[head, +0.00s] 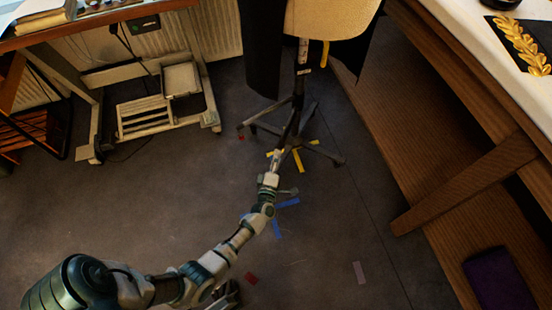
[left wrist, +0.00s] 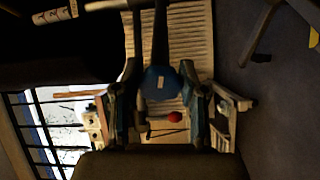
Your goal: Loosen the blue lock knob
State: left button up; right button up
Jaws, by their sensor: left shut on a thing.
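The dress-form stand (head: 297,110) has a pale padded body (head: 330,18) on top and dark spread legs on the floor. My left gripper (head: 277,158) reaches to the lower part of this stand. In the left wrist view the blue lock knob (left wrist: 162,83) is a round dark-blue piece with a small light label, below a dark post (left wrist: 160,35). My left gripper's two fingers stand on either side of the knob, and it is shut on it. The knob cannot be made out in the head view. My right gripper is not in view.
A wooden table (head: 480,85) with a white top stands at the right, a purple item (head: 500,280) below it. A pale metal frame (head: 150,115) stands at the left by a radiator. Coloured tape strips (head: 288,203) lie on the dark floor, which is mostly clear.

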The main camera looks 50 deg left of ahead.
pick_arm(q)
jog(key=shift+s+f+n, duration=0.2)
jog(key=shift+f+n, duration=0.2)
jog(key=shift+n, duration=0.2)
jog(key=o, duration=1.2)
jog(key=shift+a, duration=0.1)
jog(key=shift+c, duration=0.2)
jog(key=shift+r, duration=0.1)
jog(key=shift+s, duration=0.1)
jog(key=v, duration=1.1)
jog(key=shift+s+d, duration=0.2)
jog(key=shift+d, duration=0.1)
